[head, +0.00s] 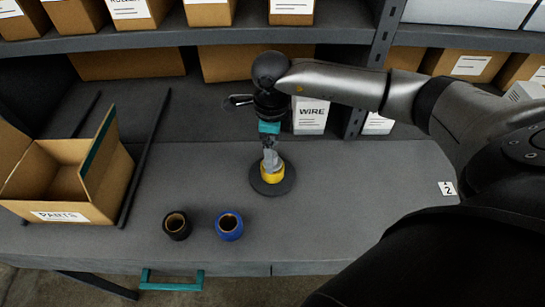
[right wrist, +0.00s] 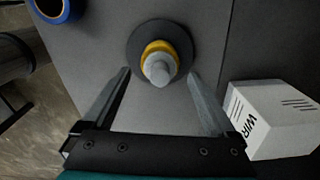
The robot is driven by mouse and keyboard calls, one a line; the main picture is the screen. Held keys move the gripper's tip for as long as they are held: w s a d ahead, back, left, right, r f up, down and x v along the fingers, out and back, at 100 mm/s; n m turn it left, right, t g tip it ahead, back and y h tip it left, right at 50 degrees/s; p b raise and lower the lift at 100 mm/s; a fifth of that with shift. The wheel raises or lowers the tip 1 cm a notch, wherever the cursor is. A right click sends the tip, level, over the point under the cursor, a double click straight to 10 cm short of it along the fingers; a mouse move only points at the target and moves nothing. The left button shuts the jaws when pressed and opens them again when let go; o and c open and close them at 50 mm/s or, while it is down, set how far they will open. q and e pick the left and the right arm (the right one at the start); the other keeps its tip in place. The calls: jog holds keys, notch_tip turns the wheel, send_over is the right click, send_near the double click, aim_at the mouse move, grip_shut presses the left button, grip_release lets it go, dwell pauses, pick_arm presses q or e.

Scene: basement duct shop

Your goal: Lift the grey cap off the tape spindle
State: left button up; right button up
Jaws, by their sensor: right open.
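The tape spindle has a dark round base (head: 284,184) and stands on the grey bench with a yellow tape roll (head: 273,176) around it. The grey cap (head: 271,160) is on top of the spindle, above the yellow roll. In the right wrist view the grey cap (right wrist: 158,69) is centred over the yellow roll (right wrist: 160,48) and dark base (right wrist: 137,40). My right gripper (head: 269,145) points down right above the cap. In its wrist view the fingers (right wrist: 158,84) are spread apart with the cap between and just beyond their tips. My left gripper is not in view.
A black tape roll (head: 177,225) and a blue tape roll (head: 229,225) stand at the bench front. An open cardboard PARTS box (head: 74,207) is at the left, beside a dark rod (head: 146,158). A white WIRE box (head: 311,116) stands behind the spindle.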

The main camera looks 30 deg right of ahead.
notch_tip(320, 180, down, 2)
jog(key=shift+f, duration=0.1)
jog(key=c, duration=1.4)
jog(key=shift+c, duration=0.2)
jog(key=shift+r, duration=0.2)
notch_tip(320, 180, up, 20)
jog(key=shift+f+b, duration=0.2)
jog(key=shift+b, duration=0.25)
